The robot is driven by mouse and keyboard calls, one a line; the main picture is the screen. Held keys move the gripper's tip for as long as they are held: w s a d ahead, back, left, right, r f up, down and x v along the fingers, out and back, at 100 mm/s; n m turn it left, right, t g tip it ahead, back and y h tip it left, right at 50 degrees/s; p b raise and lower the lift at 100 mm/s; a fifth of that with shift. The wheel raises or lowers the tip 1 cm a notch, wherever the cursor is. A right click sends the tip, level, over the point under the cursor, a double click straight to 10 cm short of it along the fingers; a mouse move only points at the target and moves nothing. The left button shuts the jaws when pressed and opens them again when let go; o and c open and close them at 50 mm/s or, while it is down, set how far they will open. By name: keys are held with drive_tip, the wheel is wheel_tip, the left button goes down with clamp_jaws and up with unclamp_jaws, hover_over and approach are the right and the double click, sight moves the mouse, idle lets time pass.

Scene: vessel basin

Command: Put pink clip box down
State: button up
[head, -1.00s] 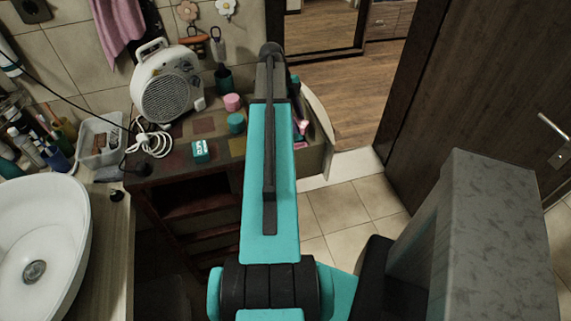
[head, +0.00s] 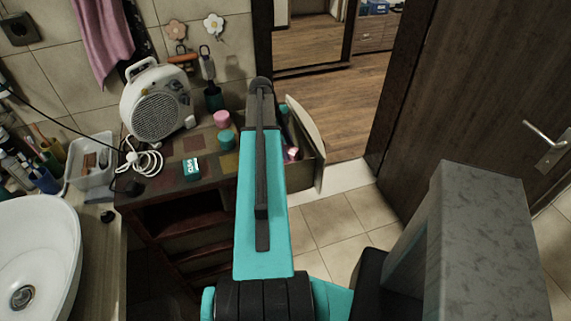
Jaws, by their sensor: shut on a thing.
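My gripper is not visible; my own teal arm covers the place where its end would be. I cannot make out a pink clip box with certainty. A small round pink container (head: 222,118) stands on the dark tiled-top cabinet (head: 150,188), left of my arm. Pink items (head: 292,153) show just right of my arm, inside an open-topped holder with a pale curved wall (head: 308,130) at the cabinet's right end. They are partly hidden and too small to name. Whether anything hangs below my arm is hidden.
A teal round container (head: 226,139) and a teal printed box (head: 191,168) stand on the cabinet. A white fan heater (head: 158,100) with a coiled cable stands behind. A white basin (head: 38,255) is at left, a dark door (head: 470,110) at right. The cabinet's front left top has bare room.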

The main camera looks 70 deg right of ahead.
drive_tip(key=shift+f+p, duration=0.45)
drive_tip(key=shift+f, duration=1.45)
drive_tip(key=shift+f, duration=0.1)
drive_tip(key=shift+f+p, duration=0.65)
drive_tip(key=shift+f, duration=1.15)
drive_tip(key=shift+f, duration=0.15)
drive_tip(key=o, duration=1.1)
drive_tip(key=shift+r, duration=0.25)
drive_tip(key=shift+b+v, duration=2)
drive_tip(key=shift+v, duration=3.95)
